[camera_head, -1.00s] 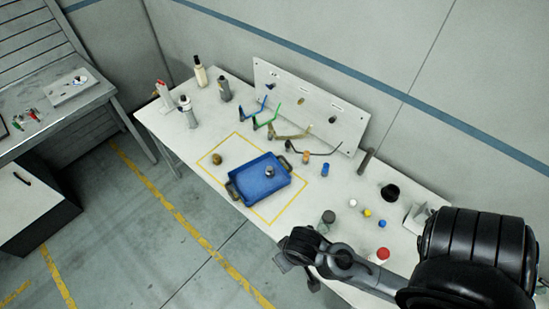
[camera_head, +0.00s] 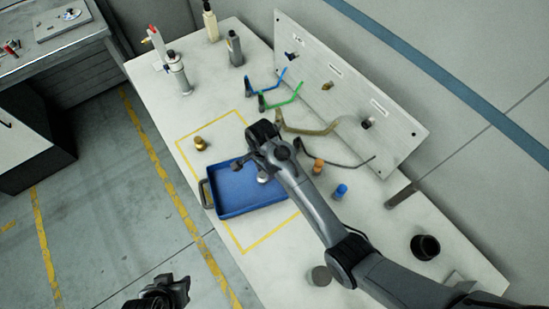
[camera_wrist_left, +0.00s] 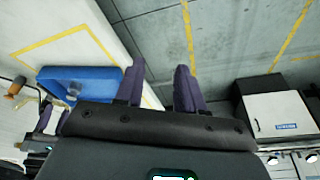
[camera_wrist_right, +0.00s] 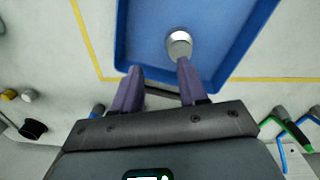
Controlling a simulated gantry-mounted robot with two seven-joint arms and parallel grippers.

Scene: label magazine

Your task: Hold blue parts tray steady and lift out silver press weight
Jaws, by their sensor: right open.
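The blue parts tray (camera_head: 232,196) lies on the white bench inside a yellow outline. It also shows in the left wrist view (camera_wrist_left: 105,72) and the right wrist view (camera_wrist_right: 140,40). The silver press weight (camera_wrist_right: 178,42) stands in the tray; in the head view my right arm partly covers it (camera_head: 263,178). My right gripper (camera_head: 258,160) is over the tray, open and empty; in its wrist view the weight shows at the right fingertip, contact unclear. My left gripper (camera_head: 165,292) is open (camera_wrist_left: 160,78) and empty, away from the tray, off the bench's front edge.
Coloured hooks, such as the green one (camera_head: 283,101), lie before an upright white panel (camera_head: 350,95). Bottles (camera_head: 235,48) stand at the back left. A blue-capped piece (camera_head: 340,191) and a black cup (camera_head: 425,247) are at right.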

